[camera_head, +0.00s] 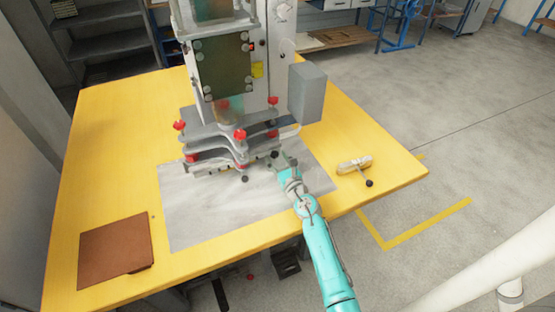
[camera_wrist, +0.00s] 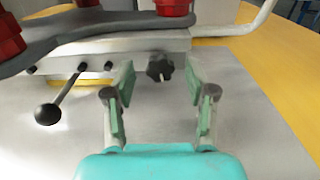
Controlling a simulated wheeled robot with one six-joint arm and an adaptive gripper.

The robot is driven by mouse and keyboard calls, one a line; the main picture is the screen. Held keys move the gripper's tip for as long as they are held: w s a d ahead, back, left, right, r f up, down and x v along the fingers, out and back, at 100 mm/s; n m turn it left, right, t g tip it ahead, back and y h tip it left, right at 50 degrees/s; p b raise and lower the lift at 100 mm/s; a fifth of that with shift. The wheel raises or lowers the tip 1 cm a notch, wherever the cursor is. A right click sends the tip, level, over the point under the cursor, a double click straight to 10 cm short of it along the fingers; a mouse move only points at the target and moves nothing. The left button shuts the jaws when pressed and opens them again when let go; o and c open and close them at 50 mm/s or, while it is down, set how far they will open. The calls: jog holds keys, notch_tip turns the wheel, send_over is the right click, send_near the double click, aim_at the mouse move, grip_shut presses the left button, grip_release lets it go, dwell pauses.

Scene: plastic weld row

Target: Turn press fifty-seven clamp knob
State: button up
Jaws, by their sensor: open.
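The press (camera_head: 278,45) stands at the back of the yellow table, with red knobs on its plates. A black star-shaped clamp knob (camera_wrist: 160,66) sits on the front face of the press's base in the wrist view. It also shows small and dark in the head view (camera_head: 274,154). My gripper (camera_wrist: 163,80) is open and empty, with one finger on either side of the knob in the picture. The knob appears a little beyond the fingertips, and I see no contact. I cannot read a press number.
A lever with a black ball (camera_wrist: 47,114) sticks out left of the knob. Red knobs (camera_wrist: 86,5) and a grey plate overhang above. A grey box (camera_head: 307,92) is on the press's right. A pale handled tool (camera_head: 354,165) and a brown folder (camera_head: 115,247) lie on the table (camera_head: 200,270).

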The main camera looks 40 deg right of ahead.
grip_shut()
jog(key=shift+m, duration=0.8)
grip_release()
jog(key=shift+s, duration=0.1)
jog(key=v, duration=1.2)
